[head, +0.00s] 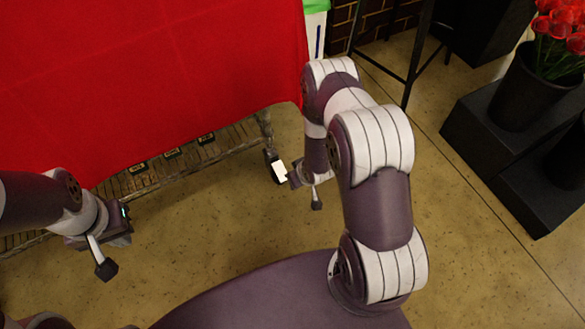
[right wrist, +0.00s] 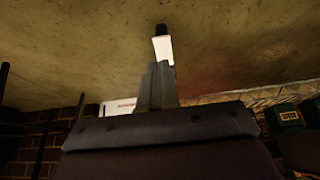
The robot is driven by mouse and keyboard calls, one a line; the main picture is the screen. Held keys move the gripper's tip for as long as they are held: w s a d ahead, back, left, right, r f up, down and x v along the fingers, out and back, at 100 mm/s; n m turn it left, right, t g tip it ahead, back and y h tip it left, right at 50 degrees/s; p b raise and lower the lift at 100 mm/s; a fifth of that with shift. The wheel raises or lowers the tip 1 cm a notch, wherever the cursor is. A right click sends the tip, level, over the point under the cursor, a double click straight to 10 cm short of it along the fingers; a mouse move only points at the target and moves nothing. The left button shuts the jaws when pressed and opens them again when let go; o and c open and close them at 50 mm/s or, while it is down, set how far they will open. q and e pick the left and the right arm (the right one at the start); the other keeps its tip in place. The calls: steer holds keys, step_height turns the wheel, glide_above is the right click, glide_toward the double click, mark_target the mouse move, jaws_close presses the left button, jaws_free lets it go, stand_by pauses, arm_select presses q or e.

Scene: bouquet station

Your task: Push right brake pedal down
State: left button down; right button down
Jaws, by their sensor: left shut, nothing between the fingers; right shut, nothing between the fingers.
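The right brake pedal (head: 279,172) is a small white plate on a black caster (head: 270,160) at the right end of the cart, near the floor. My right gripper (head: 290,178) is right beside the pedal, on its right in the head view. In the right wrist view my right gripper (right wrist: 159,66) is shut and empty, its tips at the edge of the white pedal (right wrist: 163,48). I cannot tell whether they touch. My left gripper (head: 126,236) is shut and empty, low in front of the cart's left part, away from the pedal.
A red cloth (head: 150,70) covers the cart, with a slatted lower shelf (head: 190,153) under it. Black stepped stands (head: 500,135) with a pot of red flowers (head: 540,85) stand at the right. The floor (head: 455,240) between is clear.

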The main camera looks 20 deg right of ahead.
steer(key=shift+s+r+p, duration=0.3)
steer(key=shift+s+r, duration=0.55)
steer(key=shift+s, duration=0.05)
